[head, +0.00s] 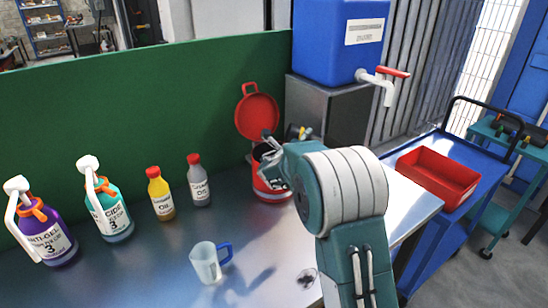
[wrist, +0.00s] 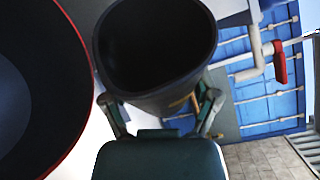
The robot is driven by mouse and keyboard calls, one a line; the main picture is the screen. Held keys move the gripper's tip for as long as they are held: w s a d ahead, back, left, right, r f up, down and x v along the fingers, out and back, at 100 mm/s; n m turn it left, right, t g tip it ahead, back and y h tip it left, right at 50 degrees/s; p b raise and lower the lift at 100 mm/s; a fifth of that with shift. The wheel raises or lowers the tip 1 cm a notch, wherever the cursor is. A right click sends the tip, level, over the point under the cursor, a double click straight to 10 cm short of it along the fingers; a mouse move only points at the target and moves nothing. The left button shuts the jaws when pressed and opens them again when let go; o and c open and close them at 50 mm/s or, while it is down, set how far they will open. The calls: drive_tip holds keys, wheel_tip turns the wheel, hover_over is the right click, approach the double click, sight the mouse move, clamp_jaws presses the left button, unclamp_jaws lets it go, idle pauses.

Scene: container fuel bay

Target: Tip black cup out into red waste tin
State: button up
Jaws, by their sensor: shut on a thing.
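The black cup (wrist: 195,82) is between the fingers of my gripper (wrist: 160,108) in the wrist view, its open mouth facing the camera. Its inside is dark, and I cannot tell what it holds. The red waste tin (head: 272,182) stands on the bench in the head view, its round red lid (head: 258,116) raised at the back. My gripper (head: 272,150) is at the tin's mouth, hiding part of it and most of the cup. In the wrist view, a dark round opening with a red rim, apparently the tin (wrist: 40,90), is left of the cup.
A clear jug with a blue handle (head: 207,262) stands on the bench in front. Yellow (head: 160,194) and grey (head: 198,181) bottles and two pump bottles stand left. A blue tank (head: 338,45) with a tap is behind. A red tray (head: 437,178) sits on the blue trolley right.

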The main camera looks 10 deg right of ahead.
drive_tip(key=shift+r, duration=0.15)
drive_tip(key=shift+a+n, duration=0.2)
drive_tip(key=shift+n, duration=0.2)
drive_tip(key=shift+w+a+r+n+t+h+p, duration=0.2)
drive_tip(key=shift+a+r+n+t+h+p, duration=0.1)
drive_tip(key=shift+a+r+n, duration=0.25)
drive_tip(key=shift+s+d+f+n, duration=0.1)
drive_tip(key=shift+d+f+n, duration=0.15)
drive_tip(key=shift+n, duration=0.2)
drive_tip(key=shift+a+f+n+t+p, duration=0.15)
drive_tip(key=shift+f+n+t+p, duration=0.05)
drive_tip(key=shift+n+t+p, duration=0.25)
idle(0.4)
drive_tip(key=shift+a+r+n+t, duration=0.15)
drive_tip(key=shift+r+n+t, duration=0.15)
drive_tip(key=shift+n, duration=0.55)
